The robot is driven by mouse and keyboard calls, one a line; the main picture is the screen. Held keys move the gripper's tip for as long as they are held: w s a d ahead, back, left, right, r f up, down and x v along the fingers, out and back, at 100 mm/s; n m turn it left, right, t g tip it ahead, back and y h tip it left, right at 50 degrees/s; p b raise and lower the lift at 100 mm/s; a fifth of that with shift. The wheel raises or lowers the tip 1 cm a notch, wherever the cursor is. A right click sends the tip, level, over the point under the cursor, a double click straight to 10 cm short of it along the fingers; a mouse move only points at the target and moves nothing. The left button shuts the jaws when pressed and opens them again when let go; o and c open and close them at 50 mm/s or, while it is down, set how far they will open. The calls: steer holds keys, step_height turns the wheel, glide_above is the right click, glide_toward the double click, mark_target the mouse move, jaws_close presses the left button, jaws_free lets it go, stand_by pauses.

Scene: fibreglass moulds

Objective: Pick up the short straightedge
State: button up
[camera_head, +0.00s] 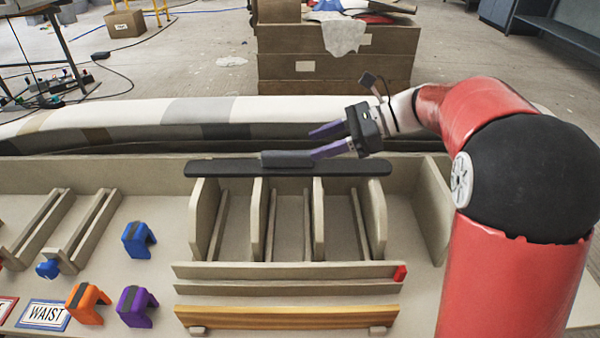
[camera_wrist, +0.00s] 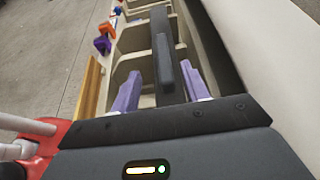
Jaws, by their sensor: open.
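A black straightedge (camera_head: 225,168) with a thicker raised grip (camera_head: 285,159) along its middle lies across the tops of the upright dividers. I take it for the short straightedge. My gripper (camera_head: 316,144) is open, its two purple fingers near the right end of that grip. In the wrist view the straightedge (camera_wrist: 165,70) runs away from me between the spread fingers of my gripper (camera_wrist: 161,88). I cannot tell whether either finger touches it. A longer-looking wooden strip (camera_head: 290,318) with a yellow-brown face lies near the front of the bench.
Upright dividers (camera_head: 263,215) form open slots below the straightedge. Blue (camera_head: 138,240), orange (camera_head: 88,303) and purple (camera_head: 135,306) clips stand left. A long pale mould (camera_head: 200,112) runs behind the bench.

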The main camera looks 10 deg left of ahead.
mark_target(293, 152)
steer(key=shift+w+a+f, duration=0.15)
steer(key=shift+w+a, duration=0.05)
steer(key=shift+a, duration=0.1)
steer(key=shift+a+f, duration=0.1)
steer(key=shift+a, duration=0.2)
steer(key=x, duration=0.7)
steer(key=shift+d+f+b, duration=0.1)
steer(key=shift+b, duration=0.2)
steer(key=shift+c, duration=0.4)
jaws_close()
